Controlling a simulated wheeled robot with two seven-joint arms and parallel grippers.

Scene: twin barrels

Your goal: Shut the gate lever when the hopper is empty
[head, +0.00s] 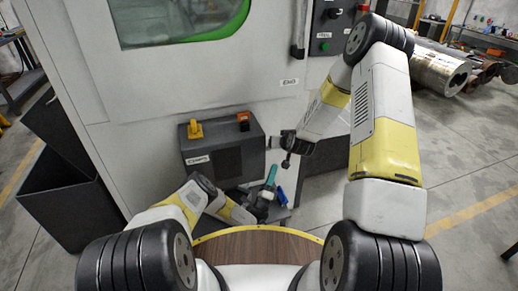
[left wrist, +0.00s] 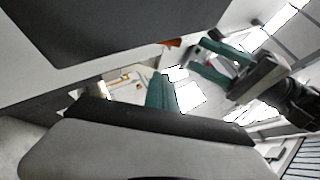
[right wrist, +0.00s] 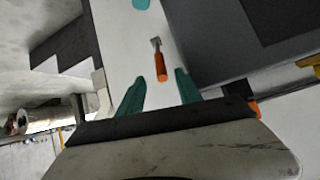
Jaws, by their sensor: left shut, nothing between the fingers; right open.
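A grey box (head: 225,155) labelled CHIPS, perhaps the hopper, is fixed to the machine front; its inside does not show. A lever with an orange handle (right wrist: 160,66) and a metal stem stands out in the right wrist view, likely the gate lever. My right gripper (right wrist: 158,92) is open, with the handle ahead between its teal fingers, not gripped. In the head view my right gripper (head: 285,158) is right of the box.
A yellow handle (head: 195,130) and a red-orange part (head: 243,118) are on top of the box. A dark bin (head: 70,195) stands at left. My brown-topped base is in front.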

